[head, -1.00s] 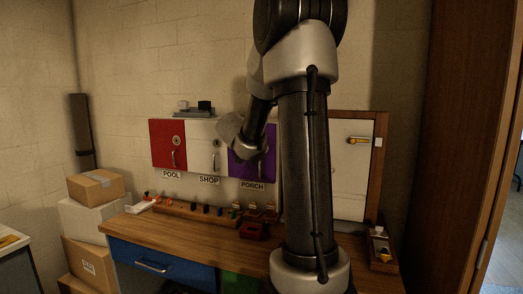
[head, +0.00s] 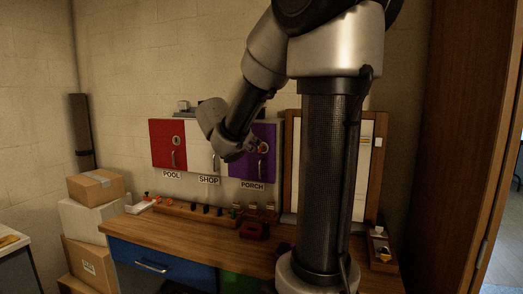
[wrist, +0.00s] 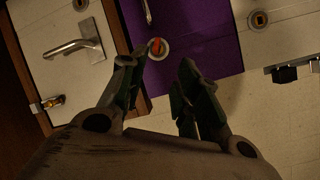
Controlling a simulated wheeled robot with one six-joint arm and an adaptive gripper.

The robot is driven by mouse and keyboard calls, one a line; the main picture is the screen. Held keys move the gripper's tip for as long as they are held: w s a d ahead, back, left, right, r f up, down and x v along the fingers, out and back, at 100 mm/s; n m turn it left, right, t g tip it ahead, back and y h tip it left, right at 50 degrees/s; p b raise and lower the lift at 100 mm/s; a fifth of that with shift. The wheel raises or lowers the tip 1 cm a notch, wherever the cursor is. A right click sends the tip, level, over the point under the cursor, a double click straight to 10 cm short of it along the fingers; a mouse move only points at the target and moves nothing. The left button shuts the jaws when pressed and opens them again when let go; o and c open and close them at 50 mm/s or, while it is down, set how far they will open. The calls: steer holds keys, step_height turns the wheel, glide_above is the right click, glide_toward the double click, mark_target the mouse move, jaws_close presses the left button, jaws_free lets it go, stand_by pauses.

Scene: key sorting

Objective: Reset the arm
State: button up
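My gripper (head: 250,150) is at the upper part of the purple PORCH door (head: 266,167) in the head view. In the wrist view my gripper (wrist: 162,60) has its two dark fingers apart, with nothing between them. Just beyond the fingertips, the purple door (wrist: 205,30) carries a round lock with an orange-red piece (wrist: 157,46) in it, perhaps a key head. It is clear of the fingers in the picture; the exact gap is hard to judge. My arm stands bent in front of the bench.
The red POOL door (head: 162,140) and white SHOP door (head: 199,155) are left of the purple one. The wooden bench (head: 170,229) holds a key rack (head: 190,212) and a dark red tray (head: 253,232). A wood-framed panel (head: 291,160) stands right, partly behind my arm.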

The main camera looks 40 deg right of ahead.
steer(key=s+f+n+g+y, duration=0.2)
steer(key=s+f+n+g, duration=0.15)
steer(key=s+n, duration=0.35)
steer(key=s+f+n+g+y, duration=0.2)
steer(key=s+f+n, duration=0.2)
steer(key=s+n, duration=0.25)
steer(key=s+a+f+n+t+y, duration=0.1)
steer(key=s+a+n+y, duration=0.1)
steer(key=s+a, duration=0.3)
steer(key=s+a+f+n+t+y, duration=0.1)
steer(key=s+a+y, duration=0.4)
steer(key=a, duration=0.7)
steer(key=shift+s+n+t, duration=0.45)
steer(key=shift+s+n, duration=0.15)
steer(key=shift+n, duration=0.45)
steer(key=shift+d+f, duration=0.1)
steer(key=shift+d, duration=0.1)
